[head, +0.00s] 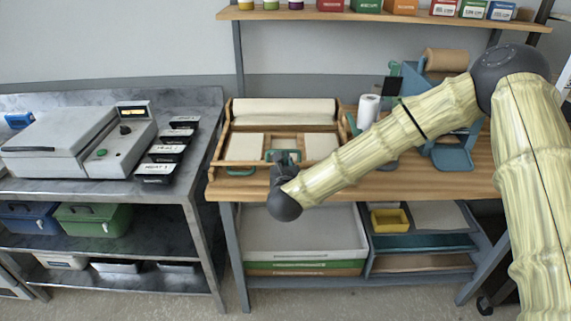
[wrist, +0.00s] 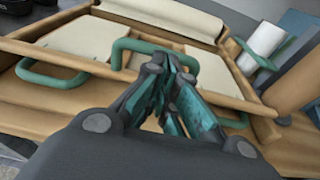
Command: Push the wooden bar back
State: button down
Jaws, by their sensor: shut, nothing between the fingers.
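A wooden frame (head: 218,150) with cream sheets and a roll at its back lies on the wooden bench. A wooden bar (head: 282,128) appears to run across it behind the sheets; I cannot be sure this is the task's bar. Green handles stand on the frame: the left one (wrist: 42,75) at the front edge, and a middle one (wrist: 125,47) just past my fingers. My gripper (head: 284,156) is shut and empty, over the frame's front middle. In the wrist view the fingertips (wrist: 168,68) are at the middle handle and partly hide it; contact cannot be told.
A white roll (head: 368,110) and a blue dispenser (head: 453,150) with a brown roll (head: 445,60) stand right of the frame. A metal table (head: 165,195) with a grey machine (head: 60,142) is at left. Shelves lie below the bench (head: 400,182) and above it.

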jog(key=shift+w+f, duration=0.15)
jog(key=shift+w, duration=0.2)
jog(key=shift+w, duration=0.1)
